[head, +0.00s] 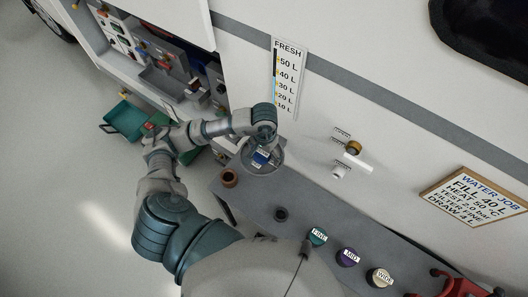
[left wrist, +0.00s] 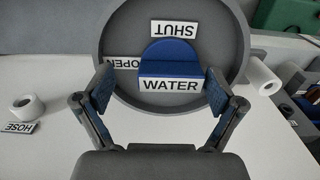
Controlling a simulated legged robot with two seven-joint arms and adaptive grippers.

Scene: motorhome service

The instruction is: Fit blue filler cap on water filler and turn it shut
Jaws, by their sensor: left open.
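The blue filler cap (head: 260,158) sits at the round grey water filler dish (head: 275,170) on the vehicle's side. In the left wrist view the blue cap (left wrist: 168,58) shows inside the grey round rim (left wrist: 238,40), above a WATER label (left wrist: 170,84). A SHUT label (left wrist: 174,31) is at the top and an OPEN label (left wrist: 123,63) at the left. My left gripper (left wrist: 160,88) is open, its two fingers apart on either side of the cap's lower part. In the head view my left gripper (head: 264,138) partly covers the dish. Whether the fingers touch the cap cannot be told. My right gripper is not in view.
A grey bench (head: 250,200) holds a brown ring (head: 229,178), a dark ring (head: 281,214) and green (head: 317,237), purple (head: 347,257) and cream (head: 379,278) caps. A brass fitting (head: 353,147) and white fitting (head: 339,171) stick out of the wall. A green tray (head: 125,120) lies at left.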

